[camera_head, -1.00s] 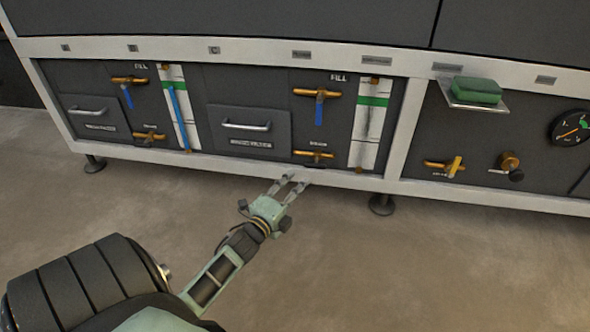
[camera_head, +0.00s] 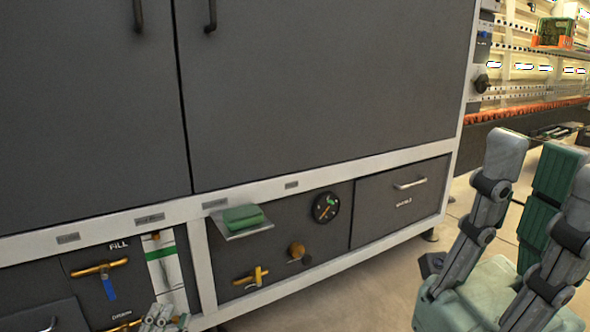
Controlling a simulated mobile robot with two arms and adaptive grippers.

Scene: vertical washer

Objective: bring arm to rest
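My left gripper (camera_head: 165,318) shows small at the bottom edge, in front of the lower part of the washer panel. Only its fingers are in view; they look apart, with nothing seen between them. The rest of that arm is below the picture. My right gripper (camera_head: 545,165) is large and close at the right edge. Its fingers point up and stand wide apart, with nothing held. It is to the right of the washer and partly cut off by the frame.
The dark grey washer (camera_head: 320,90) with a pale frame fills the left and middle. Its lower panel has a shelf with a green block (camera_head: 243,218), a gauge (camera_head: 326,207), valves and a drawer (camera_head: 400,195). Bare floor (camera_head: 370,290) lies in front; shelving stands at the far right.

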